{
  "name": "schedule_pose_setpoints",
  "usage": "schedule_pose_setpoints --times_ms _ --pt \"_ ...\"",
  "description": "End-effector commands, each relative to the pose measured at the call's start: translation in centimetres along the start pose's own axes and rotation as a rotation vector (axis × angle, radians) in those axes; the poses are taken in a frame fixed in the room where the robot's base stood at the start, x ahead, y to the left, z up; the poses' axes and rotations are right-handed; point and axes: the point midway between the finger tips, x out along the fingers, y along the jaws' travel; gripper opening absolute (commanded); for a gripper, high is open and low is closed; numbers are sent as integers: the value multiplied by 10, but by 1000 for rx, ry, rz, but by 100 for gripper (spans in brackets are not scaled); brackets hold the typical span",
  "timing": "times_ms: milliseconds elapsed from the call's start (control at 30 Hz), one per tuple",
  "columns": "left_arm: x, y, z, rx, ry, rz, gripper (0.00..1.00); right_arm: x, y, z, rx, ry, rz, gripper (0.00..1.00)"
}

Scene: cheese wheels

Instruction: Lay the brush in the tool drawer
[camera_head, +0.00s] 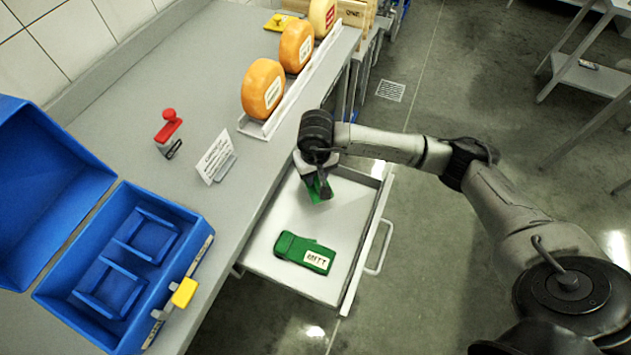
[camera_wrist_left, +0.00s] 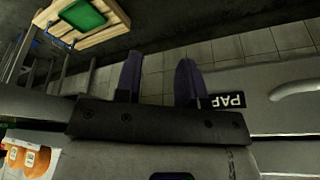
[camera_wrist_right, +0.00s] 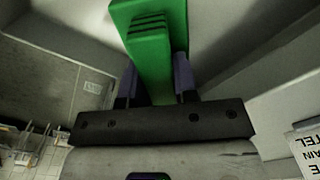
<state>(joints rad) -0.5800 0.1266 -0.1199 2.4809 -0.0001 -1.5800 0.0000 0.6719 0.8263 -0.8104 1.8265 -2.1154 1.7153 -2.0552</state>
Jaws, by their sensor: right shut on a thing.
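The tool drawer (camera_head: 344,222) is pulled out from the bench in the head view. My right gripper (camera_head: 317,181) is over the back part of the drawer, pointing down. It is shut on the green brush (camera_head: 320,190), whose lower end is inside the drawer's outline; I cannot tell whether it touches the floor. In the right wrist view the brush's green body (camera_wrist_right: 150,45) sits between the two fingers, its bristles not visible. My left gripper (camera_wrist_left: 160,78) shows only in the left wrist view, fingers apart and empty.
On the bench stand an open blue case (camera_head: 195,222), a white sign (camera_head: 214,158), a red-handled stamp (camera_head: 168,127) and orange cheese wheels (camera_head: 263,88) on a rack. Drawer floor between mitt and gripper is clear.

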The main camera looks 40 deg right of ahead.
Motion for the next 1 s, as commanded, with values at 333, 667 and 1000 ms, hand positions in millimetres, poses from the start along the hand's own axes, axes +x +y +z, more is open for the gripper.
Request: schedule_pose_setpoints --times_ms 333,667,1000 --pt "7 0 2 0 0 1 37 33 0 0 1 -2 -1 5" --pt "7 3 2 -10 1 8 37 40 0 0 1 2 0 5" --pt "11 4 3 -11 0 9 37 43 0 0 0 1 0 43"
